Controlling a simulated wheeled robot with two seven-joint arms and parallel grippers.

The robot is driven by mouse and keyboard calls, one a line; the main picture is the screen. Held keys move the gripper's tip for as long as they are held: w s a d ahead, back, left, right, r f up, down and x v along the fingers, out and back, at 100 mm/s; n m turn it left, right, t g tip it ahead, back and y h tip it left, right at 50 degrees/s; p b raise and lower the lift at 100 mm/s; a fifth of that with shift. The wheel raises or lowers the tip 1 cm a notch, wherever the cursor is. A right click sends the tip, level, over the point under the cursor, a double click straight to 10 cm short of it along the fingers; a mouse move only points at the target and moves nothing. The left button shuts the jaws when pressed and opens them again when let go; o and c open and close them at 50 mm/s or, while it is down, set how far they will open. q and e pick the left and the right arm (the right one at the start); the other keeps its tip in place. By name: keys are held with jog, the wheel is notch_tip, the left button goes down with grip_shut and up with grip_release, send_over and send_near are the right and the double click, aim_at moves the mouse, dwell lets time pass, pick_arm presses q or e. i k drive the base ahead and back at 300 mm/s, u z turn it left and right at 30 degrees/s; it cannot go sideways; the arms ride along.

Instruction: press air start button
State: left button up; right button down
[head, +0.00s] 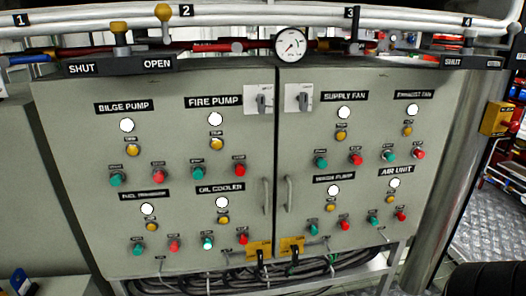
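The AIR UNIT label (397,170) is at the lower right of the grey cabinet's right door. Below it are a white round lamp (395,183) and a small yellow button (392,200). Under these are a green button (374,221) on the left and a red button (401,216) on the right. The small plates above the buttons are too small to read, so I cannot confirm which is marked start. Nothing covers these buttons. Neither of my grippers shows in the head view.
The left cabinet door (90,160) carries similar button groups. Two handles (289,195) flank the door seam. Pipes and a round gauge (291,44) run above. Cables (300,275) hang below. A yellow box (496,118) is at the right. The space before the doors looks clear.

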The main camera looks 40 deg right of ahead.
aim_at(374, 222)
jog(key=z, duration=2.05)
